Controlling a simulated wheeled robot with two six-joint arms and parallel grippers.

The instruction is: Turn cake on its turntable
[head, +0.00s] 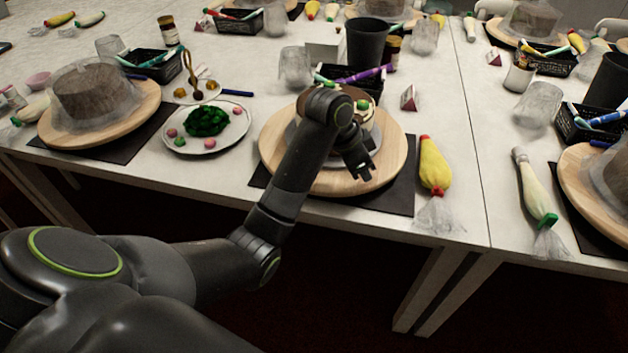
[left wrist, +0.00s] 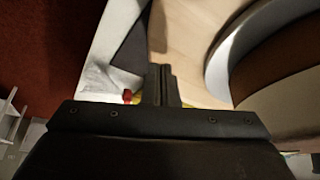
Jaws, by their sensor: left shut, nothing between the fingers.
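A round wooden turntable (head: 388,160) stands on a dark mat (head: 398,199) near the table's front edge. On it is a grey cake board (head: 291,132) with a brown and cream cake (head: 370,118), largely hidden behind my left arm. My left gripper (head: 366,174) is shut and empty, low over the front right part of the turntable. In the left wrist view my closed fingers (left wrist: 162,72) are seen over the wood (left wrist: 195,30), beside the board's grey rim (left wrist: 222,62) and the cake's brown side (left wrist: 275,60). I cannot tell whether they touch the wood. My right gripper is not in view.
A plate (head: 176,141) with green and pink bits lies to the left. A yellow piping bag (head: 434,168) lies to the right. A black basket (head: 362,88) and a dark cup (head: 368,45) stand behind. Other wrapped cakes (head: 92,90) stand on turntables around.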

